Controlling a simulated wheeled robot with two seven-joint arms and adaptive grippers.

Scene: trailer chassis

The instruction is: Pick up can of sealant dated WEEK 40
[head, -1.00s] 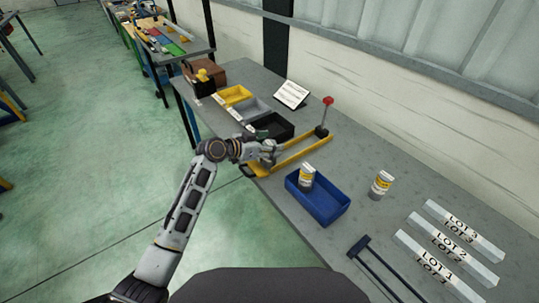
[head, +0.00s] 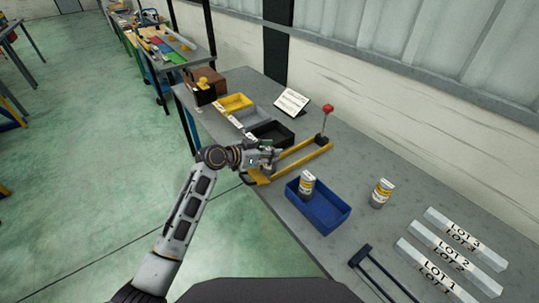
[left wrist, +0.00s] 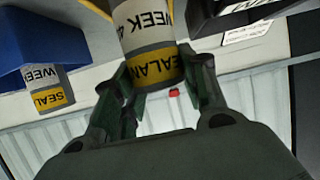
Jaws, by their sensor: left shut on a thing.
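My left gripper (head: 268,155) is over the table's near edge, by the yellow forked frame. In the left wrist view the left gripper (left wrist: 150,90) is shut on a sealant can (left wrist: 145,35) with a white and yellow label. Its label reads "WEEK 4", with the rest of the number out of sight. The held can is hard to make out in the head view. A second sealant can (head: 306,185) stands in the blue bin (head: 330,218); it also shows in the left wrist view (left wrist: 48,88), its week number hidden. A third can (head: 381,193) stands on the table. My right gripper is out of view.
Yellow, grey and black trays (head: 270,133) line the table beyond the gripper. A red-knobbed lever (head: 326,120) stands by the yellow frame. Lot-marked bars (head: 450,250) and a dark blue handle (head: 365,255) lie at the right. A sign (head: 292,101) stands near the wall.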

